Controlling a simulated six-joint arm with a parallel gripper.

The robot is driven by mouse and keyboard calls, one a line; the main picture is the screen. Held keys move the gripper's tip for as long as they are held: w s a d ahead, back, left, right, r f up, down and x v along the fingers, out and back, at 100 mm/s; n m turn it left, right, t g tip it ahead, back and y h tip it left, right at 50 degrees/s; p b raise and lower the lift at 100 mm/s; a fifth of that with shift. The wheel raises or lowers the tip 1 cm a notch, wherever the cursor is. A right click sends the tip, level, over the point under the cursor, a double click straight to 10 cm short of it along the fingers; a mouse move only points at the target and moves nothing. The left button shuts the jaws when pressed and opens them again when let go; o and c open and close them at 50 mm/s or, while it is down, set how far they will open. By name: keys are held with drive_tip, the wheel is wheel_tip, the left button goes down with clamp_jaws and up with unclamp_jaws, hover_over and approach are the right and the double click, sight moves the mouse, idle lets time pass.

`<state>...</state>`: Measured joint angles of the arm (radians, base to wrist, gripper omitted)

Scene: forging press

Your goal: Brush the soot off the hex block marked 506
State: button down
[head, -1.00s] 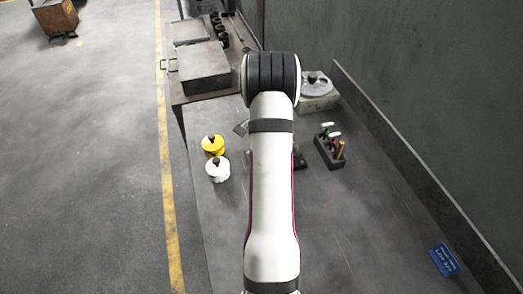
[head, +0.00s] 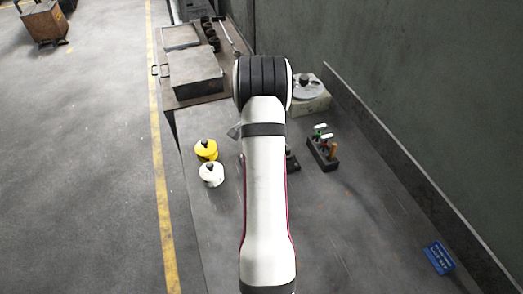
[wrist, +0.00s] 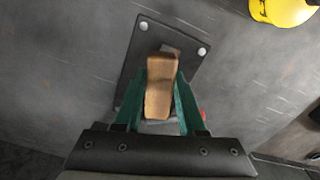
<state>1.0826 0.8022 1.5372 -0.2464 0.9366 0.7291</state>
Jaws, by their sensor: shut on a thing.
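In the wrist view my gripper (wrist: 162,92) has green fingers shut on a brown wooden handle (wrist: 160,72), likely the brush's. The handle lies over a dark plate (wrist: 146,48) with pale studs at its corners. A small grey-brown patch (wrist: 171,48) shows past the handle's far end; I cannot tell whether it is brush or block. No mark 506 can be read in either view, and I cannot make out the hex block. In the head view my arm hides the gripper and most of the work spot.
A yellow pot (head: 206,150) and a white pot (head: 211,174) stand left of my arm. A tool rack (head: 322,154) with coloured handles and a round-topped unit (head: 306,95) are to the right. The right front of the bench is clear up to a blue card (head: 438,258).

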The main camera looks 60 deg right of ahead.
drive_tip(key=shift+r, duration=0.1)
wheel_tip(320, 180, up, 6)
drive_tip(key=shift+f, duration=0.1)
idle(0.3)
drive_tip(key=w+a+r+n, duration=0.5)
drive_tip(key=w+a, duration=0.2)
drive_tip(key=a, duration=0.2)
drive_tip(key=w+a+r+n, duration=0.4)
drive_tip(key=w+a+n, duration=0.2)
drive_tip(key=a, duration=0.3)
drive_tip(key=a+r+n, duration=0.4)
drive_tip(key=a+n, duration=0.2)
drive_tip(key=a, duration=0.5)
drive_tip(key=a+r+n, duration=0.5)
drive_tip(key=a+n, duration=0.1)
drive_tip(key=a, duration=0.5)
drive_tip(key=shift+a+n, duration=0.3)
